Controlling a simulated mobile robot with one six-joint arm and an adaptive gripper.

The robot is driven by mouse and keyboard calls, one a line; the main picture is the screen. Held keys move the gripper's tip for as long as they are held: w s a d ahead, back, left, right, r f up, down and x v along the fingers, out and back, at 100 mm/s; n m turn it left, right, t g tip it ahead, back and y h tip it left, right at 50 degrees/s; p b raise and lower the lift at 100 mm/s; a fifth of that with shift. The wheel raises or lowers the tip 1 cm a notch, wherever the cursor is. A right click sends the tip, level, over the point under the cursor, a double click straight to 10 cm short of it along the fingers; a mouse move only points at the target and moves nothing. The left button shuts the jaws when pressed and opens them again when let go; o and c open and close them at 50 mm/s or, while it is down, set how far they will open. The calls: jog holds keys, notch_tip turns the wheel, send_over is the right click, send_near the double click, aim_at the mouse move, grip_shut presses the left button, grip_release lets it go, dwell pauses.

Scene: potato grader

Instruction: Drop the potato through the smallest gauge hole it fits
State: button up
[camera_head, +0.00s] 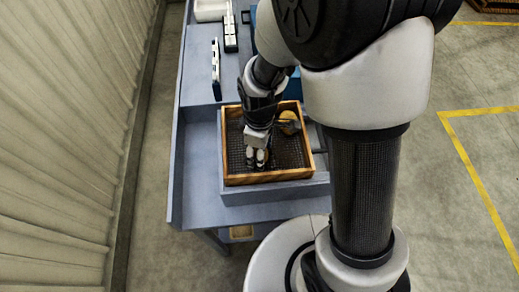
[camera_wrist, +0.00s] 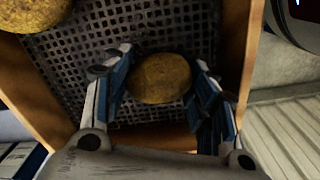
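A brown-yellow potato (camera_wrist: 160,78) lies on the mesh floor of a wooden-framed tray (camera_head: 223,160). My gripper (camera_head: 257,160) reaches down into this tray, near its front. In the wrist view its two fingers stand apart on the left and right of the potato; the gripper looks open, and I see no clear contact. In the head view this potato mostly hides behind the fingers. A second potato (camera_head: 289,122) lies nearer the back right of the tray and shows at the top left of the wrist view (camera_wrist: 35,10). I cannot make out gauge holes.
The tray's wooden walls (camera_wrist: 40,112) stand close around my gripper. The tray sits on a blue-grey bench (camera_head: 197,150). Slim black-and-white items (camera_head: 216,70) and a white bin (camera_head: 211,9) are farther back. A corrugated wall (camera_head: 70,120) runs along the left.

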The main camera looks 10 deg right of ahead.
jog(key=o, duration=0.4)
notch_tip(320, 180, up, 13)
jog(key=p, duration=0.3)
jog(key=s+d+r+m+t, duration=0.4)
jog(key=s+d+r+m, duration=0.4)
jog(key=s+r+m, duration=0.5)
jog(key=shift+s+d+r+t, duration=0.2)
jog(key=shift+r+t, duration=0.1)
jog(key=shift+r, duration=0.1)
jog(key=shift+w, duration=0.1)
